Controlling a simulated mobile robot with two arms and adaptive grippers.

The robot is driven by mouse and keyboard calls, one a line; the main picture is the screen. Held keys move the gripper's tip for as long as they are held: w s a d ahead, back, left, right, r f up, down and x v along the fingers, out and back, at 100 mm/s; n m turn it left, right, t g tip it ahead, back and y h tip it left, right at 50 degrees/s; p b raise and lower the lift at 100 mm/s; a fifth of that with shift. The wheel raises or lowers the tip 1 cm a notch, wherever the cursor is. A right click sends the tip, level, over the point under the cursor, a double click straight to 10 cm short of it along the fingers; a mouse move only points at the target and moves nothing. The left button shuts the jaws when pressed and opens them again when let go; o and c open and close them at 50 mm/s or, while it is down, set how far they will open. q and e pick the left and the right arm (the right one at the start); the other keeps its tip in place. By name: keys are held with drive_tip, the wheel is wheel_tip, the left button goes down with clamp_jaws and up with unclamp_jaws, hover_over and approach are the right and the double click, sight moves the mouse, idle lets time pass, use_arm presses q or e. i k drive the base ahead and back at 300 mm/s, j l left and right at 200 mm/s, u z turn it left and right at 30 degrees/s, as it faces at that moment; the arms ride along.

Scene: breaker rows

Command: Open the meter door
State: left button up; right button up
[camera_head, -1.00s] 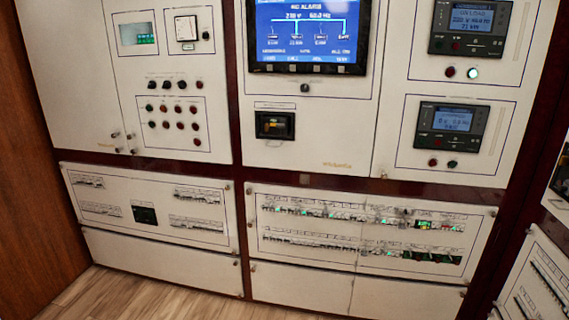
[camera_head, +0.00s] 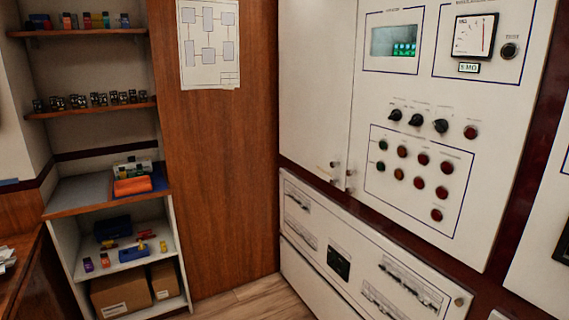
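A white cabinet fills the right of the head view. Its upper front has a panel (camera_head: 455,95) carrying an analog meter (camera_head: 473,36) with a small "5 MΩ" label below it, and a green-lit display (camera_head: 395,42). A plain white door (camera_head: 315,80) lies to the left of this panel, and both look shut, flush with the cabinet front. Two small knobs (camera_head: 335,165) sit near the seam between them at the bottom. I cannot tell which of these is the meter door. Neither of my grippers is in view.
Lower breaker panels (camera_head: 350,255) run under the doors. A brown wood wall with a diagram sheet (camera_head: 209,45) adjoins the cabinet. Shelves (camera_head: 90,110) at left hold small parts, an orange case (camera_head: 132,186) and cardboard boxes (camera_head: 121,291). A strip of wood floor (camera_head: 245,300) is clear.

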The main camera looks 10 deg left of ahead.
sight(460, 73)
drive_tip(key=i+j+u, duration=0.15)
drive_tip(key=i, duration=0.4)
drive_tip(key=i+j+u, duration=0.15)
drive_tip(key=i, duration=0.35)
drive_tip(key=j, duration=0.1)
